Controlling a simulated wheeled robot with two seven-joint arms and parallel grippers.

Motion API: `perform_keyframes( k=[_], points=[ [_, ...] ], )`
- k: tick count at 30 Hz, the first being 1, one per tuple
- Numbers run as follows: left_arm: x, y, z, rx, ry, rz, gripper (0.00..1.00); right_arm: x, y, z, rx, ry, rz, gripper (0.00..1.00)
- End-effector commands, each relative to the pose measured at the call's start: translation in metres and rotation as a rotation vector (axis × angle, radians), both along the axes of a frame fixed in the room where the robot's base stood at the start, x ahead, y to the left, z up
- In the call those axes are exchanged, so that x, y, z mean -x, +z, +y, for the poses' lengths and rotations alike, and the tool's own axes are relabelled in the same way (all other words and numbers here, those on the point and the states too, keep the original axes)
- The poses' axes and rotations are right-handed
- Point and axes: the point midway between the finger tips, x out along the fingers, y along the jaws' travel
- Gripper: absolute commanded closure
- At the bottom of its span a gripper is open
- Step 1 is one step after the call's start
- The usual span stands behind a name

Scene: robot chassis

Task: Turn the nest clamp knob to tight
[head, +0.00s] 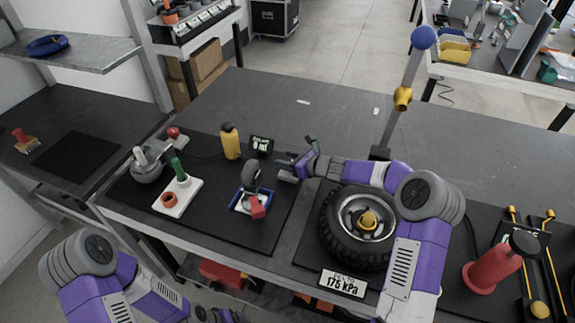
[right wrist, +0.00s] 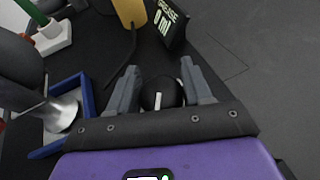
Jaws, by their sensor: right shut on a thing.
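A black round knob with a white pointer line (right wrist: 160,95) sits between the fingers of my right gripper (right wrist: 163,88) in the right wrist view. The gripper is shut on it. In the head view my right gripper (head: 286,169) is low over the dark mat, just right of the blue nest (head: 236,207), and hides the knob. The nest's blue rim (right wrist: 88,98) shows at the left in the right wrist view. A grey caster wheel (head: 251,175) stands in the nest, with a red part (head: 257,208) at its front. Only a bit of my left gripper may show at the bottom edge.
A yellow bottle (head: 230,142) and a grease display (head: 261,145) reading 0 ml stand behind the nest. A tyre (head: 332,232) lies to the right under my right arm. A white base with a green handle (head: 178,197) is left.

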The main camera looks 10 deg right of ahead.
Motion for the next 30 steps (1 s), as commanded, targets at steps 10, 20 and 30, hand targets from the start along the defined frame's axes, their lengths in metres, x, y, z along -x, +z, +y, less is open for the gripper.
perform_keyframes(
  k=[10, 20, 30],
  points=[
    [0.0, 0.0, 0.0, 0.0, 0.0, -0.001, 0.11, 0.0, 0.002, -0.001, -0.001, -0.007, -0.001, 0.49],
    [0.0, 0.0, 0.0, 0.0, 0.0, -0.001, 0.11, 0.0, 0.001, 0.0, -0.001, -0.004, 0.002, 0.31],
    [0.0, 0.007, 0.0, 0.0, 0.0, 0.0, 0.11, 0.026, 0.015, -0.02, 0.002, -0.006, 0.001, 0.31]
  ],
)
